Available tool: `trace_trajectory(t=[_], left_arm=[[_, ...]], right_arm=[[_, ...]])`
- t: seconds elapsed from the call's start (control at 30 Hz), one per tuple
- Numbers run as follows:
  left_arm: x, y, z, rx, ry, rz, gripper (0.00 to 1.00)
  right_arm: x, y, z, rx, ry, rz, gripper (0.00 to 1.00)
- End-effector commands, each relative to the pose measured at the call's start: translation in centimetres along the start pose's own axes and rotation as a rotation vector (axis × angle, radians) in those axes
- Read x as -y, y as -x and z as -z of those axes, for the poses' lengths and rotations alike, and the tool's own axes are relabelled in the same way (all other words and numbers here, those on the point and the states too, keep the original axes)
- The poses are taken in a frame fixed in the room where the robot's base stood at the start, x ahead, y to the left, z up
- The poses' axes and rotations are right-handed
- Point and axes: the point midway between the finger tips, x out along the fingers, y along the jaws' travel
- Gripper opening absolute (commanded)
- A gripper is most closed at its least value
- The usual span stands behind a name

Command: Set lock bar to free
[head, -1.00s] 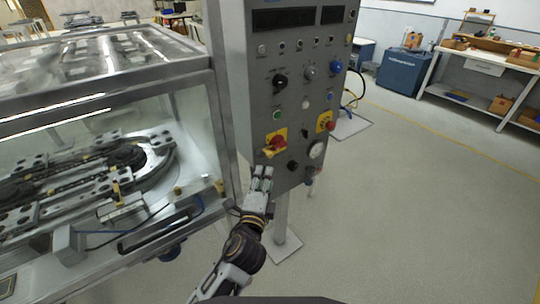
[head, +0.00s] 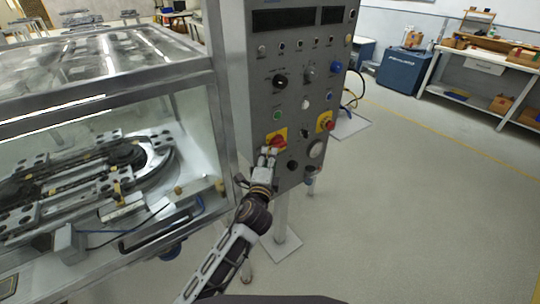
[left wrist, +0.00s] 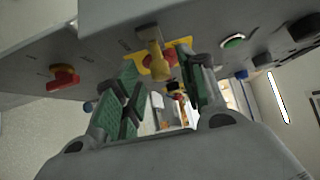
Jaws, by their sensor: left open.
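The lock bar appears to be the yellow bar (left wrist: 152,42) on a red knob with a yellow plate, on the front of the grey control panel. In the head view the plate (head: 270,137) and red knob show, but the bar is mostly hidden by my gripper. My left gripper (head: 267,154) is at the bar, coming from below. In the left wrist view its green-padded fingers (left wrist: 162,85) stand apart, one on each side of the bar's line. The bar's end lies near the fingertips; I cannot tell whether they touch. My right gripper is not in view.
The control panel (head: 255,85) carries other knobs, a green button (head: 277,116) and a second red switch (head: 325,121) to the right. A glass-walled cabinet (head: 215,120) with a ring track (head: 160,165) stands close on the left. The floor to the right is clear.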

Motion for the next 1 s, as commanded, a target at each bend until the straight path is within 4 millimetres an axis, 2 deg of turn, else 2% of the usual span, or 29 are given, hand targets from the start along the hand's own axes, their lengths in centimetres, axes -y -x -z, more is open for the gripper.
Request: trace_trajectory(t=[0.3, 0.7, 0.77, 1.0], left_arm=[[0.1, -2.3, 0.0, 0.000, 0.001, 0.001, 0.41], [0.0, -2.6, 0.0, 0.000, 0.001, 0.000, 0.41], [0.0, -2.6, 0.0, 0.000, 0.000, 0.000, 0.35], [0.0, -2.6, 0.0, 0.000, 0.000, 0.000, 0.05]], right_arm=[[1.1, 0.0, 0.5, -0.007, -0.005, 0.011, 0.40], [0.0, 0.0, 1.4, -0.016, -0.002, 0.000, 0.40], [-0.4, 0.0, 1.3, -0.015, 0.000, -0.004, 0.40], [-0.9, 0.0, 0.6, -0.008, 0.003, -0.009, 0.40]])
